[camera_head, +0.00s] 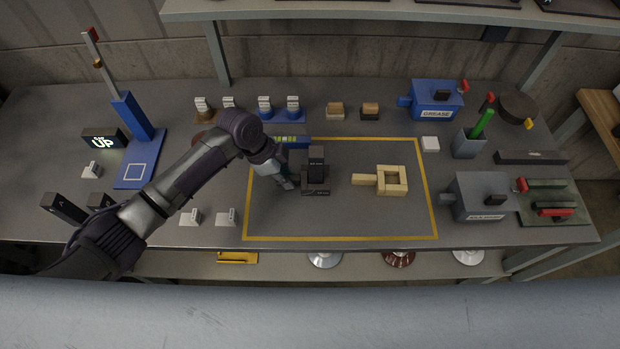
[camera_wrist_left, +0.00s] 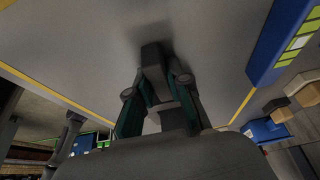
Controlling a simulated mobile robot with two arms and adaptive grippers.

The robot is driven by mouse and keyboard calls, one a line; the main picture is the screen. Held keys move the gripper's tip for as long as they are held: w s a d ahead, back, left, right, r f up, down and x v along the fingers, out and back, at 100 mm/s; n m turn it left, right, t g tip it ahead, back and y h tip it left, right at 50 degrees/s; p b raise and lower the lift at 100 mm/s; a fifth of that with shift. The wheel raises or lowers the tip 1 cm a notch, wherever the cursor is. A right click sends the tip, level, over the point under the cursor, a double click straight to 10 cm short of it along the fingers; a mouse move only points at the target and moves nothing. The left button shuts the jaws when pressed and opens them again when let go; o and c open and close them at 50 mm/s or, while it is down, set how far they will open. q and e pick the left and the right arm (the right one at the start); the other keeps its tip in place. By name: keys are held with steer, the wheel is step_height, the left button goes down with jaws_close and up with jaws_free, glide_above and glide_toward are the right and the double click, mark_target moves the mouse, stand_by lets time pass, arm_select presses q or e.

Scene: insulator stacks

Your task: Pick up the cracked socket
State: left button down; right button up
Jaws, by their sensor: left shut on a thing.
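My left gripper (camera_head: 285,182) reaches down into the yellow-outlined area from the left. In the left wrist view its green-sided fingers (camera_wrist_left: 160,105) are shut on a dark grey block (camera_wrist_left: 153,58), whose end shows beyond them above the grey surface. A black labelled piece (camera_head: 316,170), with an upright block on a lower base, stands just right of the gripper in the head view. I cannot tell whether this is the held block, nor make out a crack. My right gripper is not in view.
A pale yellow clamp-like piece (camera_head: 391,180) lies to the right inside the outline. A blue box with green cells (camera_head: 288,140) stands behind the gripper. A grey box (camera_head: 484,195) and blue grease box (camera_head: 435,102) stand farther right. The outlined area's front is clear.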

mark_target(294, 176)
arm_select(q)
steer(key=shift+w+r, duration=0.1)
steer(key=shift+r, duration=0.1)
steer(key=shift+r, duration=0.55)
step_height(294, 176, up, 3)
steer(key=shift+f+b, duration=0.1)
steer(key=shift+b, duration=0.4)
steer(key=s+d+r+b, duration=0.1)
steer(key=s+d+r, duration=0.1)
steer(key=d, duration=0.3)
steer(key=s+d+r, duration=0.3)
steer(key=d+r, duration=0.2)
steer(key=shift+d+b, duration=0.4)
steer(key=shift+w+a+f, duration=0.1)
